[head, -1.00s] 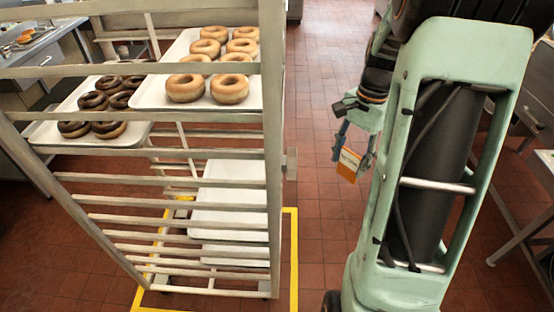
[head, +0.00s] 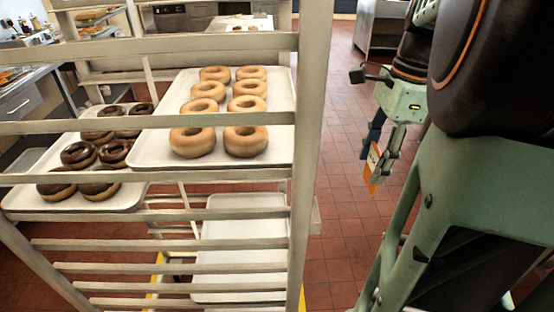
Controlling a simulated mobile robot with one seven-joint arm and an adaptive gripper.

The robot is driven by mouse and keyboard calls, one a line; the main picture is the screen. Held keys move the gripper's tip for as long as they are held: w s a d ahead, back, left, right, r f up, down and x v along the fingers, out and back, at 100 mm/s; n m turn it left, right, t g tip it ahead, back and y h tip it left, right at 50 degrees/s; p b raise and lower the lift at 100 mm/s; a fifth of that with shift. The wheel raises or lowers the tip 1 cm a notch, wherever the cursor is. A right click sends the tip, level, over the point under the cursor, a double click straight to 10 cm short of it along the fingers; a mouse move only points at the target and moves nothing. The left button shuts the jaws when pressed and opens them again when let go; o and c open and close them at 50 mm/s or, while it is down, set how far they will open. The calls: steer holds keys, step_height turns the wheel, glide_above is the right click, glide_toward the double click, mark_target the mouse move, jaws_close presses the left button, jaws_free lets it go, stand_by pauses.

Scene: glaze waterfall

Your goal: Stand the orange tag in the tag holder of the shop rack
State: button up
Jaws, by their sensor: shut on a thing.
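The orange tag (head: 371,172), with a white part at its top, hangs upright and a little tilted between the fingers of my gripper (head: 381,153). My gripper is shut on it, in the air over the floor to the right of the shop rack (head: 312,120). A gap of floor shows between the tag and the rack's right post. A small grey piece (head: 315,217) sticks out from the right side of that post. It may be the tag holder, but its shape is too small and hidden to tell.
The rack bears a tray (head: 146,150) of plain ring doughnuts, a tray (head: 18,197) of dark doughnuts and a white tray (head: 240,235) lower down. The tiled floor (head: 345,205) right of the rack is clear. A steel counter (head: 385,25) stands farther back.

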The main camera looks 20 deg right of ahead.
steer(key=w+a+f, duration=0.1)
steer(key=a+f, duration=0.2)
steer(key=w+a+f, duration=0.2)
steer(key=a+f, duration=0.1)
steer(key=f, duration=0.1)
steer(key=w+a+f, duration=0.2)
steer(key=a+f, duration=0.1)
steer(key=f, duration=0.1)
steer(key=shift+w+a+f, duration=0.1)
steer(key=shift+a+f, duration=0.05)
steer(key=shift+a, duration=0.1)
steer(key=shift+f, duration=0.15)
steer(key=shift+f+b, duration=0.3)
steer(key=shift+f, duration=0.3)
